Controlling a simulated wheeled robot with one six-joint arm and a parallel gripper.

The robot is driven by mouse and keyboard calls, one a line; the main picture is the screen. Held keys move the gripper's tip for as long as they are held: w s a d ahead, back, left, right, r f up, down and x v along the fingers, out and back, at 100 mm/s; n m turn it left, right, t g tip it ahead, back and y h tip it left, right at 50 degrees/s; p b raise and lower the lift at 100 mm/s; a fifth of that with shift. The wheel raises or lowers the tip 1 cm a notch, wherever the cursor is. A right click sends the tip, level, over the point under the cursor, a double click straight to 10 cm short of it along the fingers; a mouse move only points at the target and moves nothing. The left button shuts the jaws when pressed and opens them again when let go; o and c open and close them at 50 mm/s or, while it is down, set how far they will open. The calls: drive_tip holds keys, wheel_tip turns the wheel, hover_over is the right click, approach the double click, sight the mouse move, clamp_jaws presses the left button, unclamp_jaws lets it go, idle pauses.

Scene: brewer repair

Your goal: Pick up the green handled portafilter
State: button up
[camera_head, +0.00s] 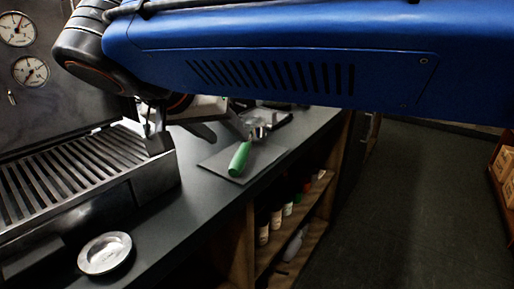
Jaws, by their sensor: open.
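The portafilter has a green handle (239,159) and a metal head (259,132). It lies on a thin dark mat (215,163) on the counter, with its handle pointing toward the camera. My gripper (226,134) shows partly below my blue arm, just left of and apparently above the portafilter. Its dark fingers are apart, with nothing seen held between them. The arm hides part of the gripper and the area behind it. I cannot tell the exact gap between the fingers and the portafilter.
An espresso machine with gauges (30,71) and a slatted drip tray (60,178) stands at left. A round metal dish (104,252) sits on the dark counter (185,222) in front. Shelves below hold bottles (264,229). Open floor (400,210) lies at right.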

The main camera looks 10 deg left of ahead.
sight(242, 146)
drive_tip(key=x, duration=0.9)
drive_tip(key=shift+w+d+r, duration=0.1)
drive_tip(key=shift+r, duration=0.05)
clamp_jaws()
